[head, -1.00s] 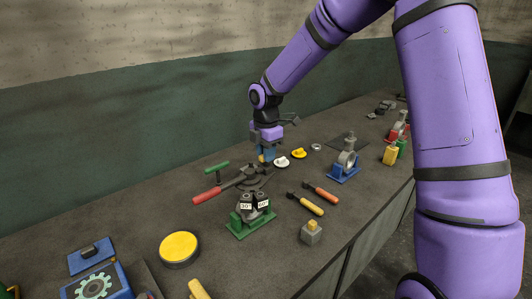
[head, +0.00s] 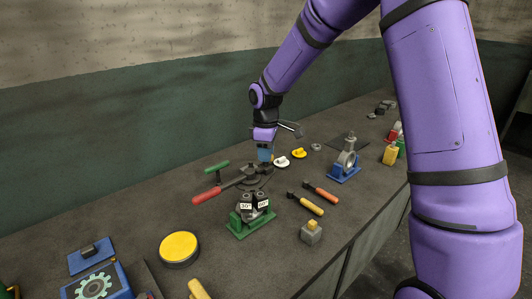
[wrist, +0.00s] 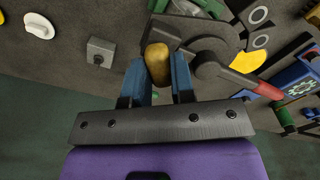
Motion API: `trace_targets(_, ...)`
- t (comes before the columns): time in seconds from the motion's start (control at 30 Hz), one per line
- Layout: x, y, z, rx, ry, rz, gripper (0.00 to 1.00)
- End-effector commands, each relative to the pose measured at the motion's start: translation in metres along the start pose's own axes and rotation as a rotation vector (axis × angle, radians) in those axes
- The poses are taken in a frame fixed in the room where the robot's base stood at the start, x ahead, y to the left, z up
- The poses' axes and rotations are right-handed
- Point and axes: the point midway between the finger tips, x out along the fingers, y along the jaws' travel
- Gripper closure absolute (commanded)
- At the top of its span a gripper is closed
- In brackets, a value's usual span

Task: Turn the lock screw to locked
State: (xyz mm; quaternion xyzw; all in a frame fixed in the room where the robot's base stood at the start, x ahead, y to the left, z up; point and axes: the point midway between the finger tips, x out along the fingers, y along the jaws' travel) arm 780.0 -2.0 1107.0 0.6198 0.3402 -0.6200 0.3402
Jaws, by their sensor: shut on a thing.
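My gripper (head: 265,157) points down at the dark tool with the red handle (head: 207,196), at its far end. In the wrist view its two blue fingers (wrist: 160,80) are shut on a rounded brass-yellow knob (wrist: 158,62), which appears to be the lock screw. The knob sits beside the tool's dark round head (wrist: 210,50). The knob's base is hidden, and I see no marking that tells locked from unlocked. In the head view the knob is mostly hidden behind the fingers.
A white knob (head: 282,162) and a yellow knob (head: 299,153) lie just right of my gripper. A green stand with angle-marked blocks (head: 238,230) is in front. A blue fixture (head: 343,176) stands to the right. A grey block (wrist: 100,52) is near the fingers.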

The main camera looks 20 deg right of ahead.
Motion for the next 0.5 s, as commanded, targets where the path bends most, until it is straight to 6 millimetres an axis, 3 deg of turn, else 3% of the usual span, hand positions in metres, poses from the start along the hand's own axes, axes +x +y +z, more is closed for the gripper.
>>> trace_targets(0.5,-0.0008,0.0,-0.0009,0.488,0.001,0.001,1.0)
